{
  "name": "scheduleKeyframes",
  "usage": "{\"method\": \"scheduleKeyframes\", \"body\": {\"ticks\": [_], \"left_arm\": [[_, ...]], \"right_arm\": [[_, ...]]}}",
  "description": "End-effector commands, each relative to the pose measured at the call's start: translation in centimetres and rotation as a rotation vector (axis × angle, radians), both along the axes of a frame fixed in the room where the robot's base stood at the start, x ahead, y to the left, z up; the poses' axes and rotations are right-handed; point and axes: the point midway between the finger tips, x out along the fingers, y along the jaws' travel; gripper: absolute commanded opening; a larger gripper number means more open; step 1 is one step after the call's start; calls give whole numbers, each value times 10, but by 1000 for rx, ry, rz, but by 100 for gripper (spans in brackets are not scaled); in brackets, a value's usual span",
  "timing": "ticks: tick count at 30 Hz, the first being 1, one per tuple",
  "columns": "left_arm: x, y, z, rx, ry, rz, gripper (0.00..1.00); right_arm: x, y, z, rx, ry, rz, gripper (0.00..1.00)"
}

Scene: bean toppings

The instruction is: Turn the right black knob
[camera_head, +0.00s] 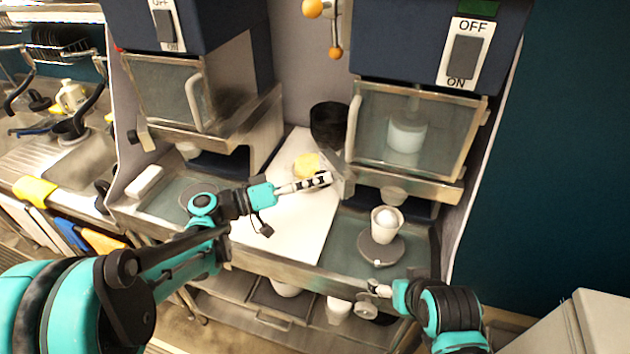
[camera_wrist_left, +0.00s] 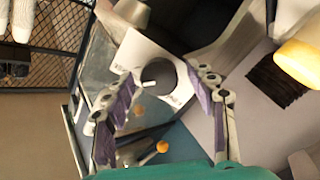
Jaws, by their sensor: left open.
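A small dark knob-like part (camera_head: 485,117) shows at the right edge of the right machine (camera_head: 415,128); I cannot tell for sure that it is the right black knob. A similar black knob (camera_head: 132,137) is on the left machine's left side. My left gripper (camera_head: 325,180) is above the white counter, left of the right machine's lower part. In the left wrist view its fingers (camera_wrist_left: 166,105) are spread and empty, with a dark round part on a white plate (camera_wrist_left: 125,58) beyond them. My right gripper (camera_head: 378,289) is low, in front of the right machine's tray; its jaws are too small to read.
A white cup (camera_head: 386,225) stands on a round grey scale (camera_head: 380,250) near my right gripper. A black container (camera_head: 328,124) and a yellow object (camera_head: 306,164) are between the machines. Orange balls (camera_head: 335,53) are on the wall. A sink (camera_head: 75,160) is at left.

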Motion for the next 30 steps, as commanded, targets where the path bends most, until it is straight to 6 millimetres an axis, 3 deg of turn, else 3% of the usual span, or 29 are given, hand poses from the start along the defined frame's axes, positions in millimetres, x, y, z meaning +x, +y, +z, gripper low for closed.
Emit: {"method": "scheduleKeyframes", "body": {"ticks": [1, 6, 7, 20, 30], "left_arm": [[0, 0, 0, 0, 0, 0, 56], [0, 0, 0, 0, 0, 0, 12], [0, 0, 0, 0, 0, 0, 7], [0, 0, -1, -29, 60, -1, 7], [0, 0, -2, -147, 290, -1, 7]], "right_arm": [[0, 0, 0, 0, 0, 0, 84], [0, 0, 0, 0, 0, 0, 84], [0, 0, 0, 0, 0, 0, 84], [0, 0, -2, 0, 0, 0, 84], [0, 0, -9, 0, 0, 0, 84]]}}
